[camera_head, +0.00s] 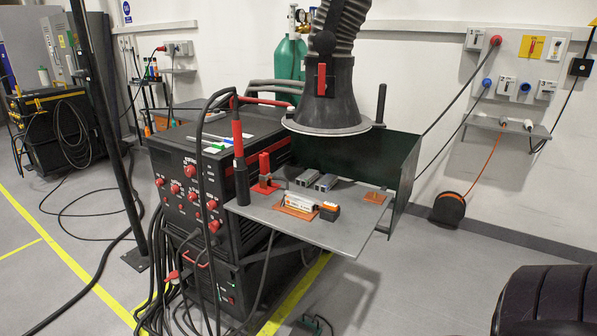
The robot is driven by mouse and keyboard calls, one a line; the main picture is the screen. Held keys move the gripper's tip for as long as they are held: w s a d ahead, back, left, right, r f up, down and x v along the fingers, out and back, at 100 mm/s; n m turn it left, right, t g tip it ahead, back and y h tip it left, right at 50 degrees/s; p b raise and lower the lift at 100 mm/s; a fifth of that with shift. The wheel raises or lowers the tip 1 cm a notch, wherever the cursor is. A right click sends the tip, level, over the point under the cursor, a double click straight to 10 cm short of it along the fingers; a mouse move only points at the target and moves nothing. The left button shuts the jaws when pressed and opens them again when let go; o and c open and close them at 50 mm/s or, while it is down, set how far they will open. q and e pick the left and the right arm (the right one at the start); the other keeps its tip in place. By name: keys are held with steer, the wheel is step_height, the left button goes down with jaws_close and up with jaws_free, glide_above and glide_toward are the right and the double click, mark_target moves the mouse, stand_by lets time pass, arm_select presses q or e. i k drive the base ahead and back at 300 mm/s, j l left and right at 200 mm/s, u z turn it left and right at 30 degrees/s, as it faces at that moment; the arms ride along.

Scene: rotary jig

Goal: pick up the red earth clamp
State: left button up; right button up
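A small red piece (172,276), possibly the earth clamp, shows low at the front of the black welding machine (177,185), among hanging black cables. It is too small to make out jaws. Another red upright piece with a flat base (265,173) stands on the grey shelf plate (255,213), near its left edge. I cannot tell for certain which of the two is the earth clamp. Neither of my grippers is in view.
The shelf also holds metal bars (325,182) and an orange-black tool (329,211). An extraction hood (327,100) hangs above it. A dark pole (107,130) stands left of the machine. Cables trail on the floor. A dark ribbed shape (548,298) fills the lower right.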

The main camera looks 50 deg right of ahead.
mark_target(265, 177)
steer(key=z, duration=1.3)
